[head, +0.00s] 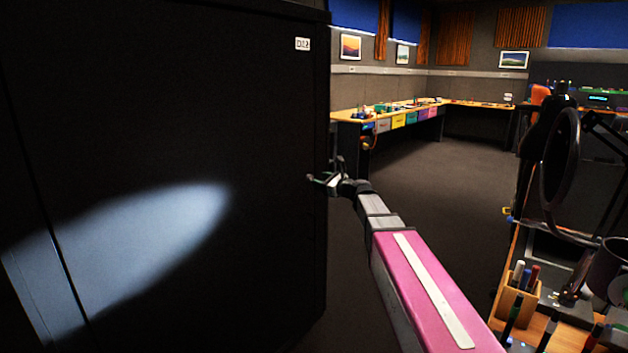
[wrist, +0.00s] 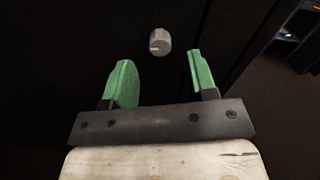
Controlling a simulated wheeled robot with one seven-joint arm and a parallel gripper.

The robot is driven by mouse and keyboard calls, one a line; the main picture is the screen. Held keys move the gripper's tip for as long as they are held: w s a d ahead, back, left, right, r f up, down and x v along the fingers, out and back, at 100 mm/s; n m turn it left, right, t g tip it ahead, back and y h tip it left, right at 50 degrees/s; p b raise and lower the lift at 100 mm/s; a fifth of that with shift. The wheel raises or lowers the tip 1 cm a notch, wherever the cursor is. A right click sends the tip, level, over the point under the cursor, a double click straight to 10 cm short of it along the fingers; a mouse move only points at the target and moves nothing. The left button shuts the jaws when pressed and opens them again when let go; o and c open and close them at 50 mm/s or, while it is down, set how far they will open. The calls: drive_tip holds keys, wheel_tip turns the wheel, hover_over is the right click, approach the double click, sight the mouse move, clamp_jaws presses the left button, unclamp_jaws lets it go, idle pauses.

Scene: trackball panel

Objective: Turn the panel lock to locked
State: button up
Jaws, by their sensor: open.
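The panel lock is a small grey round knob (wrist: 160,41) on a dark panel face (wrist: 60,60) in the wrist view. A pale mark shows on the left part of its face. My gripper (wrist: 160,75) has green fingers, spread apart and empty. The knob appears beyond the fingertips and between them, closer to the left one; I cannot tell the exact distance. In the head view my gripper (head: 311,179) is in front of the right part of the tall dark cabinet (head: 150,100). The knob cannot be made out in the head view.
A workbench (head: 352,120) with coloured drawers runs along the far wall. A desk at the right holds a pen box (head: 517,305) and a microphone with a round filter (head: 560,160). Carpeted floor (head: 440,180) between them is clear.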

sight(310, 178)
drive_tip(key=shift+x, duration=2.15)
drive_tip(key=c, duration=0.9)
